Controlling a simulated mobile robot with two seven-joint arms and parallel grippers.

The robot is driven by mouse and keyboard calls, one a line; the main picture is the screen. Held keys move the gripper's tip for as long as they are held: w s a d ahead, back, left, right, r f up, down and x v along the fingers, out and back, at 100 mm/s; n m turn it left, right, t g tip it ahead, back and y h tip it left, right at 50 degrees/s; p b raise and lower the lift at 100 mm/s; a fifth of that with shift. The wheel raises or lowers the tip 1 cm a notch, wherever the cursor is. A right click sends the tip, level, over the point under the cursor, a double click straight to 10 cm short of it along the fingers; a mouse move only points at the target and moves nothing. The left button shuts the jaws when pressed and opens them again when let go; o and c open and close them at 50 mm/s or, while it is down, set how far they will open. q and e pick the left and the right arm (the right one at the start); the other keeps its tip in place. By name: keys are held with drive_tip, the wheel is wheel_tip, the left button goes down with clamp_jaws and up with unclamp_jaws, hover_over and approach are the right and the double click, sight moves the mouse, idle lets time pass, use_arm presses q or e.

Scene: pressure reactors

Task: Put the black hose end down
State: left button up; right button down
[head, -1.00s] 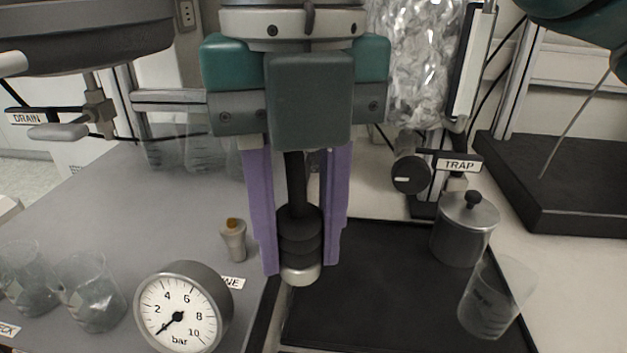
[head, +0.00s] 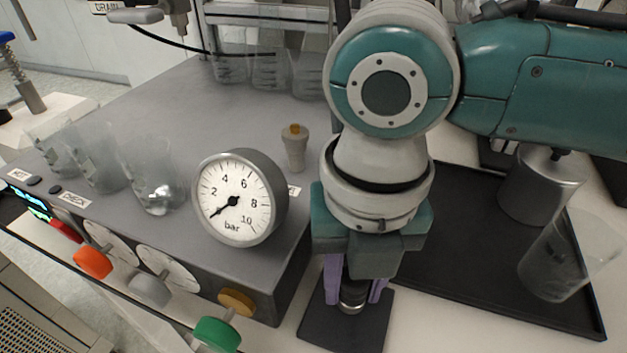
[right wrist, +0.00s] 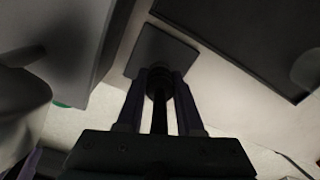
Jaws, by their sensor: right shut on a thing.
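My right gripper (head: 353,298) points down with its purple fingers shut on the black hose end (head: 354,287), which has a silver tip. I cannot tell whether the tip touches the mat.
The grey console with a pressure gauge (head: 240,198) and coloured knobs stands just left of the mat. A large black tray (head: 455,265) lies to the right, with a metal pot (head: 540,185) and a glass beaker (head: 568,258) on it. Several beakers stand on the console.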

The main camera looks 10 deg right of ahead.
wheel_tip(320, 180, down, 2)
drive_tip(key=shift+f, duration=0.1)
drive_tip(key=c, duration=0.5)
unclamp_jaws()
drive_tip(key=shift+c, duration=0.2)
